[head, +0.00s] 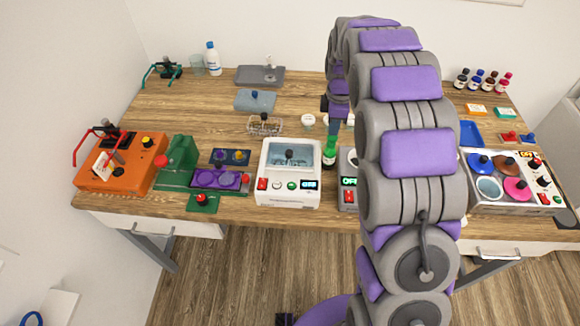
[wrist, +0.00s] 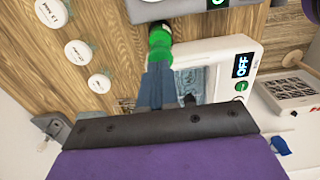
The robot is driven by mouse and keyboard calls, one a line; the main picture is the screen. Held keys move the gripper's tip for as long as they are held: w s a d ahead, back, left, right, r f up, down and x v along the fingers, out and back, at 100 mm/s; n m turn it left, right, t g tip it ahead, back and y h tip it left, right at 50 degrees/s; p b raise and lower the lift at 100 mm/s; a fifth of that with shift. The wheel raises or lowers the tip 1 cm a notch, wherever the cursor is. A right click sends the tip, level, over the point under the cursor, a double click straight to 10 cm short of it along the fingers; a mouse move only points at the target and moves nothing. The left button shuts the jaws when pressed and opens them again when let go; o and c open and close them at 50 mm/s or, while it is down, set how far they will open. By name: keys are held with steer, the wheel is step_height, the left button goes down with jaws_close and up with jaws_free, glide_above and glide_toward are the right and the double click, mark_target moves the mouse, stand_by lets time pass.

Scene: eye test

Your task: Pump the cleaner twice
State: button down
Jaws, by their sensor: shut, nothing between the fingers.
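A small dark bottle with a green top (head: 329,157) stands just right of the white machine with a water basin (head: 264,170). Its green top (wrist: 160,40) also shows in the wrist view. My gripper (head: 334,127) is shut and empty, pointing down at the green top. In the wrist view the closed fingertips (wrist: 159,68) overlap the lower edge of the green top; I cannot tell whether they touch it. The white machine (wrist: 225,50) shows beside the fingers, its display reading OFF.
An orange device (head: 120,172) and a green press (head: 180,160) stand on the left. A grey machine (head: 347,197) sits close right of the green-topped bottle, partly behind my arm. A panel with coloured lids (head: 520,200) is at the right.

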steer(key=shift+f, duration=0.2)
stand_by(0.3)
steer(key=shift+f, duration=1.15)
steer(key=shift+r, duration=0.1)
steer(key=shift+r+p, duration=0.55)
steer(key=shift+r, duration=0.7)
steer(key=shift+f, duration=0.2)
